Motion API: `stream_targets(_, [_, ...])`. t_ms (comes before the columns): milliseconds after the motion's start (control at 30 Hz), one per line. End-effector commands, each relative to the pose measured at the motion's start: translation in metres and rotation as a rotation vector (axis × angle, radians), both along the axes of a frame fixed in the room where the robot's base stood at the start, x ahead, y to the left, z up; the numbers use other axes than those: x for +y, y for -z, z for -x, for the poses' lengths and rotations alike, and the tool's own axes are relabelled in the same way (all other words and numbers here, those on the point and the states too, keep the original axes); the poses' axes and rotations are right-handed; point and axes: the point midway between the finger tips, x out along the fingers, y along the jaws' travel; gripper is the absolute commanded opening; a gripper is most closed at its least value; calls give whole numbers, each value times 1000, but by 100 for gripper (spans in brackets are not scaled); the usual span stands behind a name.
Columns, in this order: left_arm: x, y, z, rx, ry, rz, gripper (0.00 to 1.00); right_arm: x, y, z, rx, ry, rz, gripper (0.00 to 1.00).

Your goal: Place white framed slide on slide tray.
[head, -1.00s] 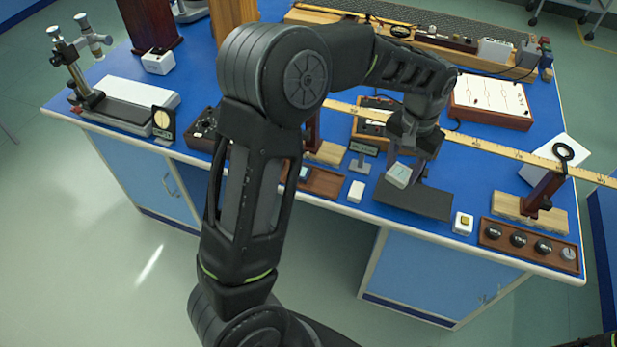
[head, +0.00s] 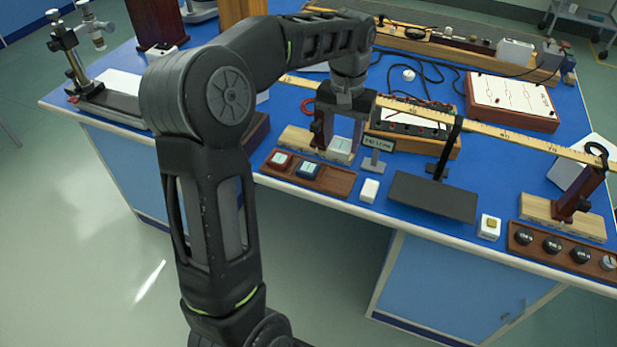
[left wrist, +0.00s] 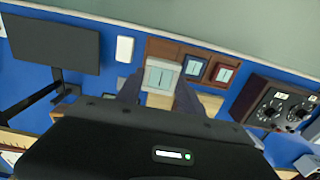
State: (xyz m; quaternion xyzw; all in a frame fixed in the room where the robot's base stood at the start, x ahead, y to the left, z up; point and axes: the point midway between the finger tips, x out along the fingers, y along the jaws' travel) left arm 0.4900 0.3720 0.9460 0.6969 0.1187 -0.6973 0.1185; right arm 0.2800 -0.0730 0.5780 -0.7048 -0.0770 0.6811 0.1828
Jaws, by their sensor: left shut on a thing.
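The white framed slide (head: 341,147) is held between the fingers of my left gripper (head: 341,138), which is shut on it. The slide also shows in the left wrist view (left wrist: 162,75), with a pale face and a dark line. The brown wooden slide tray (head: 339,184) lies at the bench's front edge, just below and left of the slide in the head view. A red-framed slide (head: 280,160) and a dark blue-framed slide (head: 308,169) sit in its left and middle parts. Its right part is bare. The held slide appears above and apart from the tray. My right gripper is out of view.
A small white block (head: 369,190) stands right of the tray. A label stand (head: 377,150) and a black plate on a stand (head: 433,197) are farther right. A long wooden rule (head: 490,131) crosses behind. A dark box with knobs (left wrist: 275,103) is beside the tray.

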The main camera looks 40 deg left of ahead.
Motion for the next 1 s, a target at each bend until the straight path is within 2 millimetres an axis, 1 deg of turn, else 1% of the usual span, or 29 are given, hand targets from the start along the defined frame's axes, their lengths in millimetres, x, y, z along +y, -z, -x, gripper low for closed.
stream_targets(133, [0, 0, 0, 0, 1, 0, 0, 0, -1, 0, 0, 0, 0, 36])
stream_targets(233, [0, 8, 0, 2, 0, 1, 0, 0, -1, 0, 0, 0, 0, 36])
stream_targets(400, [-1, 35, 0, 5, 1, 2, 0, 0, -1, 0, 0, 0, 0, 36])
stream_targets(500, [-1, 47, 0, 2, 1, 1, 0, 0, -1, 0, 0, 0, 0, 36])
stream_targets(600, [-1, 50, 0, 0, 1, 1, 0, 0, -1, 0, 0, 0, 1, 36])
stream_targets(867, [-1, 52, 0, 0, 1, 0, 0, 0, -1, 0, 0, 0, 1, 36])
stream_targets(967, [-1, 62, 0, 3, 2, 1, 0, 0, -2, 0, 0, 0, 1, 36])
stream_targets(1000, [-1, 68, 0, 4, 2, 1, 0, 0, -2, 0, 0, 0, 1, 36])
